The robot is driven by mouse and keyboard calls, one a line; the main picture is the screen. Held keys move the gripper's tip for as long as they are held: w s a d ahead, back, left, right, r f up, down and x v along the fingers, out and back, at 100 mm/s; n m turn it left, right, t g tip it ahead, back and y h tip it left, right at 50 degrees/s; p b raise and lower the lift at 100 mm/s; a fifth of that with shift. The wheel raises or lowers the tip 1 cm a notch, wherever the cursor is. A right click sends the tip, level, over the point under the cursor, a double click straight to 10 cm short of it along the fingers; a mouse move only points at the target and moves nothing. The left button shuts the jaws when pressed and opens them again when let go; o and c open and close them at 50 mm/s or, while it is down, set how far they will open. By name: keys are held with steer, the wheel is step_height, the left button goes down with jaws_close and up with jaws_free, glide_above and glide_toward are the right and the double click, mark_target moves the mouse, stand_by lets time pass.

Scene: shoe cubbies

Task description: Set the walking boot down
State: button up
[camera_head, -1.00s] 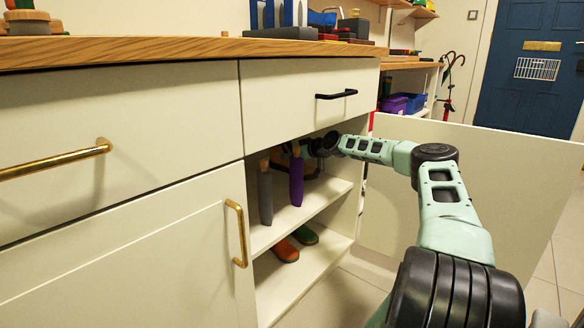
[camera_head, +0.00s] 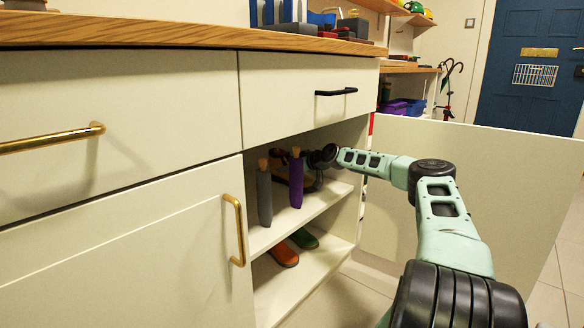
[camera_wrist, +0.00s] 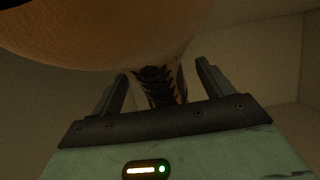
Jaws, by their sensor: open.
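The walking boot appears to be the brown form (camera_head: 308,183) on the upper cubby shelf, partly hidden behind the purple upright item and my wrist. In the wrist view, a large tan-brown rounded surface (camera_wrist: 90,40), which looks like part of the boot, fills the top close to the camera. A dark laced part (camera_wrist: 160,85) lies between my fingers. My gripper (camera_wrist: 158,90) is open, with a finger on each side of this part and gaps showing beside it. In the head view the fingers are hidden inside the cubby. Whether the sole rests fully on the shelf is hard to see.
A grey upright item (camera_head: 264,198) and a purple one (camera_head: 296,185) stand at the front of the upper shelf (camera_head: 262,240). Orange (camera_head: 284,256) and green (camera_head: 304,239) footwear sits below. The open cabinet door (camera_head: 490,190) stands to the right of my arm.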

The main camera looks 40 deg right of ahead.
steer(key=shift+r, duration=0.1)
steer(key=shift+s+r+p, duration=0.2)
steer(key=shift+s+p, duration=0.1)
steer(key=shift+s, duration=0.05)
steer(key=p+v, duration=0.5)
steer(key=v, duration=0.5)
steer(key=shift+s, duration=0.15)
steer(key=shift+s+r, duration=0.1)
steer(key=shift+s, duration=0.35)
